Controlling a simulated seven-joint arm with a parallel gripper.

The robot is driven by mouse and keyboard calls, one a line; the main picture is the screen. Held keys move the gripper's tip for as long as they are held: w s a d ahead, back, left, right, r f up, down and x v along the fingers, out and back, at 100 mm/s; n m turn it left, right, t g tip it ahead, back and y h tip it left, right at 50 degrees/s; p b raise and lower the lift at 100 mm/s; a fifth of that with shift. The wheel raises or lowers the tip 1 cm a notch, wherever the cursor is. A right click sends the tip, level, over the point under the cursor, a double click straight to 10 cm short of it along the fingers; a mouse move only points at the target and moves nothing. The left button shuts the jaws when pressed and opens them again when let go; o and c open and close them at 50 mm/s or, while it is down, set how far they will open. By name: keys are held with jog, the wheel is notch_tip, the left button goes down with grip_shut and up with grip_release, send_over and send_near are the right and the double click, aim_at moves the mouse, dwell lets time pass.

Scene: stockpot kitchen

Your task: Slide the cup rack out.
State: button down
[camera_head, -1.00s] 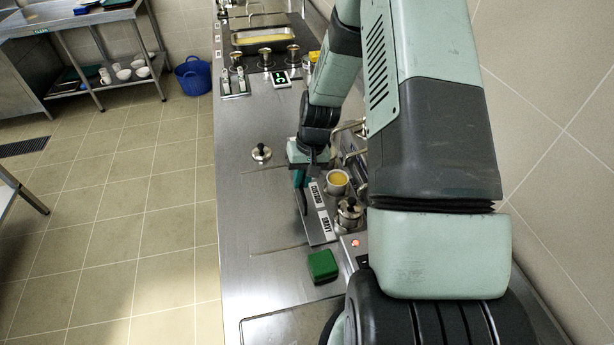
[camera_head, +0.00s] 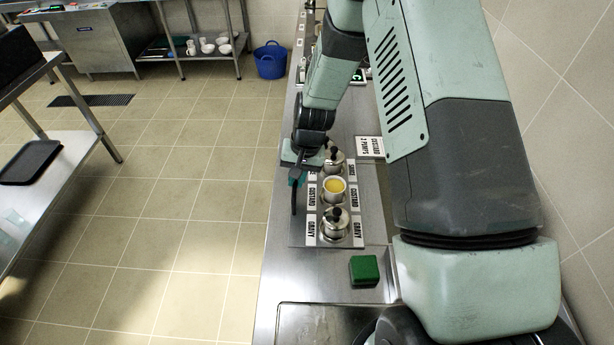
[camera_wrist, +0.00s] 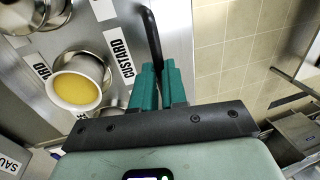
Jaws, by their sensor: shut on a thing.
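The cup rack (camera_head: 299,232) is a flat steel tray on the counter with white labels such as CUSTARD and GRAVY. It carries an open white cup of yellow custard (camera_head: 334,188), with a lidded steel pot (camera_head: 334,225) in front and another (camera_head: 333,158) behind. A dark bar handle (camera_head: 294,203) runs along its left side. My gripper (camera_head: 298,180) is shut on this handle. In the wrist view, the teal fingers (camera_wrist: 158,78) close around the lower end of the black handle (camera_wrist: 150,35), beside the CUSTARD label. The custard cup (camera_wrist: 80,88) stands upright to its left.
A green block (camera_head: 364,270) lies on the counter in front of the rack. A sign (camera_head: 369,147) stands behind right. The counter's left edge is close to the rack, with open tiled floor beyond. A black tray (camera_head: 28,162) lies on a side table at left.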

dwell(0.3)
jog(key=c, duration=1.2)
grip_release()
jog(key=shift+o, duration=0.2)
jog(key=shift+r, duration=0.15)
notch_tip(320, 180, up, 10)
jog(key=d, duration=0.2)
jog(key=shift+r, duration=0.2)
